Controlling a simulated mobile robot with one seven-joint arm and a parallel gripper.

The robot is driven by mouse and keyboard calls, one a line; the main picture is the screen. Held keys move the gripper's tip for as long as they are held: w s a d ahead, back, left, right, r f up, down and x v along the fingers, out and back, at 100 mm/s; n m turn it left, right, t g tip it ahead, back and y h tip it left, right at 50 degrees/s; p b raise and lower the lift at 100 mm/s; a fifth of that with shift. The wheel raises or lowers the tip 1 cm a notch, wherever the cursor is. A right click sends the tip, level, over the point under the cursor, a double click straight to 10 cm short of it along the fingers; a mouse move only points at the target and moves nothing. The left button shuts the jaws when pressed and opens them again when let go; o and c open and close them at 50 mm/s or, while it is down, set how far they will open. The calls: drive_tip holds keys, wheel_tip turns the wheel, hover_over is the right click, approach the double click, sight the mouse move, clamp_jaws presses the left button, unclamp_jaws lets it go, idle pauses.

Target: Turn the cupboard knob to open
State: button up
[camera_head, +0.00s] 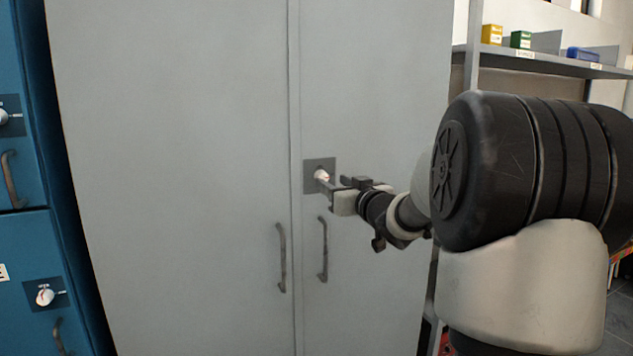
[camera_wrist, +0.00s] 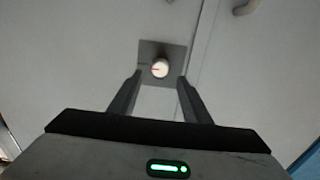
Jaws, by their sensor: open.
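The grey cupboard (camera_head: 180,150) has two tall doors that are shut. Its round white knob (camera_head: 321,175) sits on a dark square plate (camera_head: 310,165) on the right door, near the seam. In the wrist view the knob (camera_wrist: 160,68) has a red mark and lies just beyond the fingertips, in line with the gap between them. My gripper (camera_head: 338,182) is open and empty, with its fingers pointing at the plate. In the wrist view the two fingers of my gripper (camera_wrist: 160,80) stand apart on either side below the knob. Contact with the knob cannot be told.
Two curved handles, a left one (camera_head: 281,258) and a right one (camera_head: 322,250), hang below the knob. A blue cabinet (camera_head: 30,250) with its own white knob (camera_head: 45,295) stands at the left. A shelf (camera_head: 540,62) with small boxes is at the upper right, behind my arm.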

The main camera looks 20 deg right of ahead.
sight(323, 177)
drive_tip(key=shift+w+a, duration=0.1)
drive_tip(key=shift+w, duration=2.3)
drive_tip(key=c, duration=1)
